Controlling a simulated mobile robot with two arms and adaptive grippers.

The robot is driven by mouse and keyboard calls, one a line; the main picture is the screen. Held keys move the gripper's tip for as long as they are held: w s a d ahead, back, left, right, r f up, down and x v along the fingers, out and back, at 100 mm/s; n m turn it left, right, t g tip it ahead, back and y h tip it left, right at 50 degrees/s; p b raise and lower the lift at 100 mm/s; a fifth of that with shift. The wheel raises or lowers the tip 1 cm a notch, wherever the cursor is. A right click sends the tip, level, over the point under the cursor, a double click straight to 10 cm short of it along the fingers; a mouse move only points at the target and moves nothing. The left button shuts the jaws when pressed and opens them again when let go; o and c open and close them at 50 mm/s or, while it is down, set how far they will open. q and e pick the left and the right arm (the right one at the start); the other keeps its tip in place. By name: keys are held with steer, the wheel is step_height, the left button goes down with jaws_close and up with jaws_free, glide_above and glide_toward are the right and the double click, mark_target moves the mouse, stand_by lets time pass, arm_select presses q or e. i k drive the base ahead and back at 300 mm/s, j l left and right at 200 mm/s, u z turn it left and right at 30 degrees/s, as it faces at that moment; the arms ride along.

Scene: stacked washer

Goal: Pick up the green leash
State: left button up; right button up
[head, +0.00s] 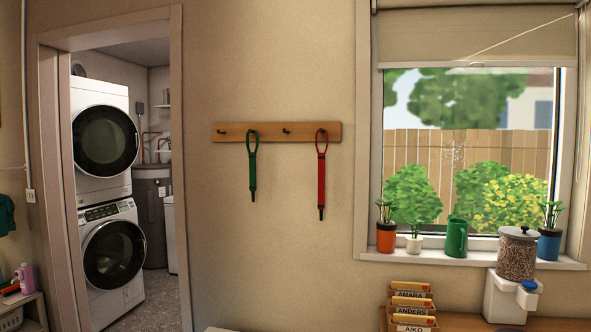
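The green leash (252,168) hangs by its loop from a dark hook on a wooden hook rail (268,132) on the beige wall, left of the window. Its lower end hangs free. A red leash (321,178) hangs from another hook on the same rail, to the right of the green one and apart from it. Neither of my grippers shows in the head view.
A doorway on the left opens to a stacked washer and dryer (104,140). Below are a pet feeder (514,270) and named boxes (411,305). The wall under the leashes is clear.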

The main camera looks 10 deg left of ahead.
mark_target(252, 156)
steer(key=i+j+z, duration=0.2)
steer(key=j, duration=0.15)
steer(key=i+j+z, duration=0.1)
steer(key=j+z, duration=0.15)
steer(key=j, duration=0.15)
steer(key=j+z, duration=0.2)
steer(key=j, duration=0.2)
steer(key=i+j+z, duration=0.2)
steer(key=j, duration=0.25)
steer(key=k, duration=0.05)
